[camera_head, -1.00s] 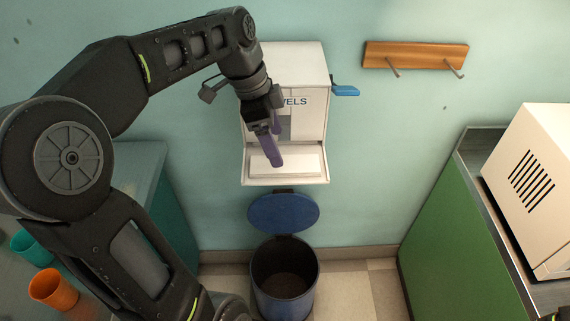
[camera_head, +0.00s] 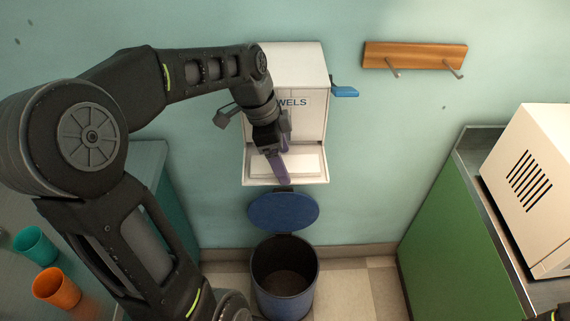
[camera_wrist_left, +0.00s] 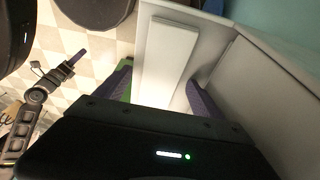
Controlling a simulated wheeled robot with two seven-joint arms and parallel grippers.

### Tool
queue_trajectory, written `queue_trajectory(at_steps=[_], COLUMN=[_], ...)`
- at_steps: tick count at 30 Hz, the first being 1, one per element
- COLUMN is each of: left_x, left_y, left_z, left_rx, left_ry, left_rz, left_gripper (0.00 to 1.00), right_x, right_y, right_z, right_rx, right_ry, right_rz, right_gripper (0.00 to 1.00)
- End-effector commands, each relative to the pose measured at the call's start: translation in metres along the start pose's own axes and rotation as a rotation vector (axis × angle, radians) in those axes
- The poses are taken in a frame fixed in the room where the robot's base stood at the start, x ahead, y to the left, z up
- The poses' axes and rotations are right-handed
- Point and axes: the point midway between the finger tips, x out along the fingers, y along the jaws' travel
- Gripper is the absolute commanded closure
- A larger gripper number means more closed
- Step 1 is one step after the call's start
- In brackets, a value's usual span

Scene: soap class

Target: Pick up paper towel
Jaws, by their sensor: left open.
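The paper towel (camera_head: 309,163) is a flat white rectangle lying on the lower tray of the white towel dispenser (camera_head: 300,75) on the wall. It also shows in the left wrist view (camera_wrist_left: 165,60), lying between and beyond the fingertips. My left gripper (camera_head: 283,165) is over the left part of the towel, pointing down, and hides some of it. In the left wrist view the purple fingers (camera_wrist_left: 160,95) stand apart, with nothing clearly held between them. Whether they touch the towel cannot be told.
A blue lever (camera_head: 344,91) sticks out of the dispenser's right side. A dark blue bin (camera_head: 284,296) with its lid (camera_head: 284,212) raised stands below. A green counter (camera_head: 440,235) with a cream appliance (camera_head: 540,190) is at right. Cups, one orange (camera_head: 55,289), stand at left.

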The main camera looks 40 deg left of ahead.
Motion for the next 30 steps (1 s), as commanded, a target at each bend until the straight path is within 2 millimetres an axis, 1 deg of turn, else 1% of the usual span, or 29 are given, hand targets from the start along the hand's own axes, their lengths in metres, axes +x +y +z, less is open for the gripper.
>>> queue_trajectory(at_steps=[2,24,25,30], left_x=[-0.0002,-0.0002,-0.0002,-0.0002], left_y=[-0.0001,0.0000,0.0000,0.0000], left_z=[0.0000,0.0000,0.0000,0.0000], left_rx=[0.000,0.000,0.000,0.000], left_ry=[0.000,0.000,0.000,0.000], left_rz=[0.000,0.000,0.000,0.000], left_gripper=[0.23,0.84,0.86,0.86], right_x=[0.0000,0.0000,0.0000,0.0000], right_y=[0.0000,0.0000,0.0000,0.0000], right_z=[0.0000,0.0001,0.0001,0.0001], right_rx=[0.000,0.000,0.000,0.000], right_ry=[0.000,0.000,0.000,0.000], right_rz=[0.000,0.000,0.000,0.000], right_gripper=[0.64,0.64,0.64,0.64])
